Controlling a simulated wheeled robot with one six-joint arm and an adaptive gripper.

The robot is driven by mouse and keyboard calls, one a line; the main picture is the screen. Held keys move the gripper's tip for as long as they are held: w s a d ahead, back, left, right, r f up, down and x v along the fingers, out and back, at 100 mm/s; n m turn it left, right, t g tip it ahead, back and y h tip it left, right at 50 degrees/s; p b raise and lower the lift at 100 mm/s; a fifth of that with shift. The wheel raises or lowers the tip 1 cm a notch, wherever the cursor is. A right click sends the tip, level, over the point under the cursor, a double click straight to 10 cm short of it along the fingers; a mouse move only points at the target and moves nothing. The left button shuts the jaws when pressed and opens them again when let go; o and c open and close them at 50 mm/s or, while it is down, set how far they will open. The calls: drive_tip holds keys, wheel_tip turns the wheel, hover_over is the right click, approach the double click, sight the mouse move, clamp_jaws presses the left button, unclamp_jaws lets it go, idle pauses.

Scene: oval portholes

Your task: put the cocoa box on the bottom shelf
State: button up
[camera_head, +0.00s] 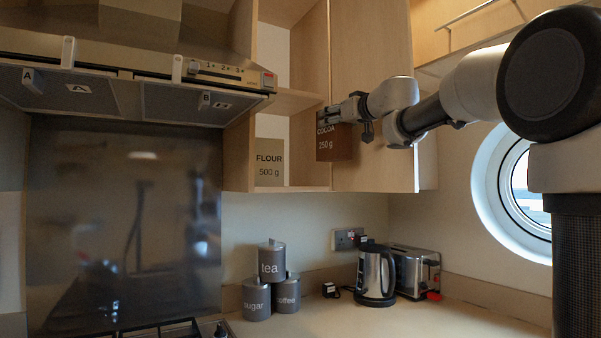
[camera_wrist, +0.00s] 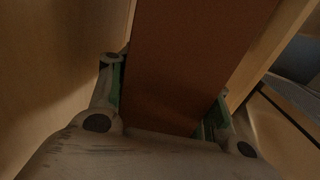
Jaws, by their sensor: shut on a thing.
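The cocoa box (camera_head: 334,143) is brown and reads "COCOA 250 g". My gripper (camera_head: 343,112) is shut on it near its top and holds it upright in front of the wall cabinet's open shelves. In the wrist view the box (camera_wrist: 195,60) fills the middle between the two fingers of my gripper (camera_wrist: 165,105). The bottom shelf (camera_head: 290,188) is the cabinet's lowest board. A flour box (camera_head: 269,165) stands on its left part. I cannot tell whether the cocoa box is inside the cabinet opening or in front of it.
The middle shelf board (camera_head: 292,100) lies above. A cabinet door (camera_head: 372,60) is to the right of the opening. The extractor hood (camera_head: 140,85) is to the left. Grey canisters (camera_head: 271,262), a kettle (camera_head: 376,275) and a toaster (camera_head: 415,270) stand on the counter below.

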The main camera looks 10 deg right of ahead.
sight(322, 146)
drive_tip(key=x, duration=1.8)
wheel_tip(322, 146, down, 7)
drive_tip(key=shift+f, duration=0.15)
drive_tip(key=o, duration=1.3)
drive_tip(key=v, duration=1.2)
